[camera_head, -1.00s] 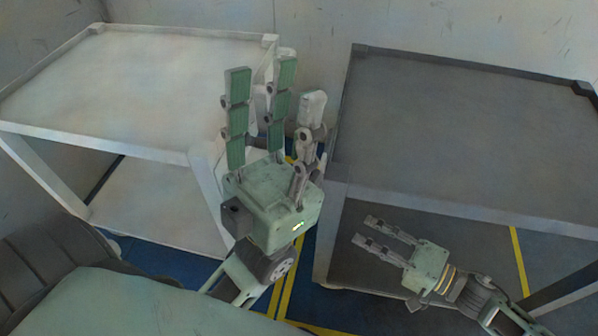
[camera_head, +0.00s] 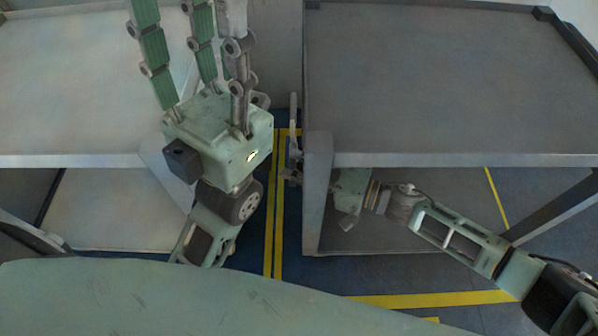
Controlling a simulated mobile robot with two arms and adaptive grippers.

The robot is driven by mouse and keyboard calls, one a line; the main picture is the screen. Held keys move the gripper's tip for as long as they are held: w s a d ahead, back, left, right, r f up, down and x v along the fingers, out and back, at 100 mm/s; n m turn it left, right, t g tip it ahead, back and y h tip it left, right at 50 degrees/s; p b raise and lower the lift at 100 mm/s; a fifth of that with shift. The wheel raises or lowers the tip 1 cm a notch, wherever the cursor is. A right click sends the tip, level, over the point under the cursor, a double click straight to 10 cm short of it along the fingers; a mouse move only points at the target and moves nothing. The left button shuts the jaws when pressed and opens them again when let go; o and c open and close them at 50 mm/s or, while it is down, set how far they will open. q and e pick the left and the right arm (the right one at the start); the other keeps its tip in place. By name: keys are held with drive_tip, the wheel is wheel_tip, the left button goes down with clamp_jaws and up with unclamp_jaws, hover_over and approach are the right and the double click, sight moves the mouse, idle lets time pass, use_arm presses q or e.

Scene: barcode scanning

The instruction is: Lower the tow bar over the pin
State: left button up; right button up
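A slim grey upright piece (camera_head: 293,118), which looks like the tow bar, stands at the left side of the dark cart's near-left corner. My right gripper (camera_head: 291,168) reaches left past the dark cart's leg, which hides the middle of it. Its finger ends show just below the upright piece; whether they grip it is unclear. My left gripper (camera_head: 188,35) is raised in front of the white cart, fingers apart and empty, with the tips cut off by the top edge. I cannot make out the pin.
The white cart (camera_head: 95,115) is on the left and the dark grey cart (camera_head: 440,90) on the right, both with empty tops. A narrow gap with blue floor and yellow lines (camera_head: 273,225) separates them. The dark cart's leg (camera_head: 316,205) is close to my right gripper.

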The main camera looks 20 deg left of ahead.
clamp_jaws()
idle(0.6)
